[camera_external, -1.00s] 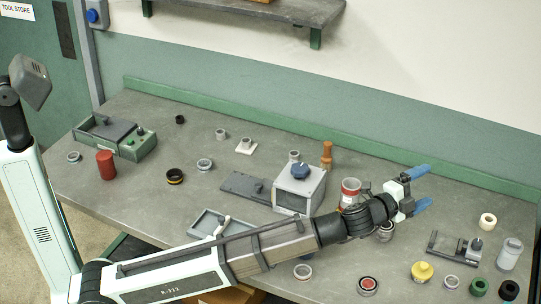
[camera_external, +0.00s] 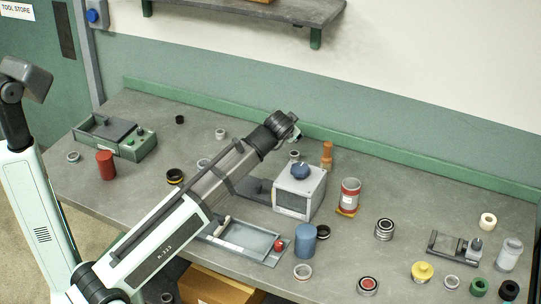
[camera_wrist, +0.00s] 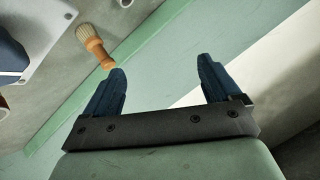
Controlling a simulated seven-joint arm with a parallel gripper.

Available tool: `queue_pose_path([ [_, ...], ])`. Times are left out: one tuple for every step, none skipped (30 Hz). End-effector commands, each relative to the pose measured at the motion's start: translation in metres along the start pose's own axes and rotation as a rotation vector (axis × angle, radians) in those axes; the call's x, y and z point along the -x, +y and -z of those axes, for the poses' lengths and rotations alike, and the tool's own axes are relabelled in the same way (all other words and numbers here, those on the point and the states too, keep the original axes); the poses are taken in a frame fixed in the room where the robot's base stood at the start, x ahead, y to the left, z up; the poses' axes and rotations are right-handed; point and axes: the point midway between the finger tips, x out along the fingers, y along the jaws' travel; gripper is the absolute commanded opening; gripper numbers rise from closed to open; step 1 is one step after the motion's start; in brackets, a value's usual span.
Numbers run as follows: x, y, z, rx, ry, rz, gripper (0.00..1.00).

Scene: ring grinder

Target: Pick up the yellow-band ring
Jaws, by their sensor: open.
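The yellow-band ring (camera_external: 175,177) is a dark ring with a yellow band, lying on the bench at left centre in the external view, just left of my forearm. It does not show in the wrist view. My gripper (camera_wrist: 162,72) is open and empty in the wrist view, its two blue fingers wide apart. In the external view the gripper (camera_external: 293,127) is mostly hidden behind my wrist, high near the back of the bench, well to the right of and behind the ring.
A grey box with a blue knob (camera_external: 299,190) stands centre, with a wooden-handled brush (camera_external: 327,155) behind it. A red cylinder (camera_external: 105,164) and a green-grey station (camera_external: 118,136) stand left. A blue cylinder (camera_external: 305,240) and a tray (camera_external: 243,240) are in front. Bench space around the ring is fairly clear.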

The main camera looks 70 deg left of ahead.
Motion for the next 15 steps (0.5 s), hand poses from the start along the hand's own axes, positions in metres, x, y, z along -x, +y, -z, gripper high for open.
queue_pose_path([
  [-0.008, -0.019, -0.015, 0.045, -0.05, 0.002, 0.9],
  [-0.012, -0.028, -0.023, 0.072, -0.079, -0.001, 0.9],
  [-0.016, -0.04, -0.035, 0.108, -0.119, -0.003, 0.9],
  [-0.019, -0.048, -0.043, 0.135, -0.148, -0.006, 0.9],
  [-0.022, -0.057, -0.052, 0.162, -0.178, -0.007, 0.9],
  [-0.025, -0.068, -0.064, 0.198, -0.217, -0.01, 0.9],
  [-0.027, -0.076, -0.073, 0.225, -0.245, -0.013, 0.9],
  [-0.029, -0.085, -0.081, 0.252, -0.273, -0.015, 0.9],
  [-0.03, -0.095, -0.093, 0.288, -0.311, -0.018, 0.9],
  [-0.031, -0.103, -0.101, 0.314, -0.339, -0.021, 0.9],
  [-0.032, -0.11, -0.11, 0.342, -0.367, -0.024, 0.9],
  [-0.033, -0.12, -0.122, 0.377, -0.404, -0.027, 0.9],
  [-0.033, -0.127, -0.13, 0.403, -0.431, -0.031, 0.9],
  [-0.033, -0.135, -0.139, 0.431, -0.458, -0.032, 0.9],
  [-0.032, -0.143, -0.15, 0.465, -0.494, -0.037, 0.9],
])
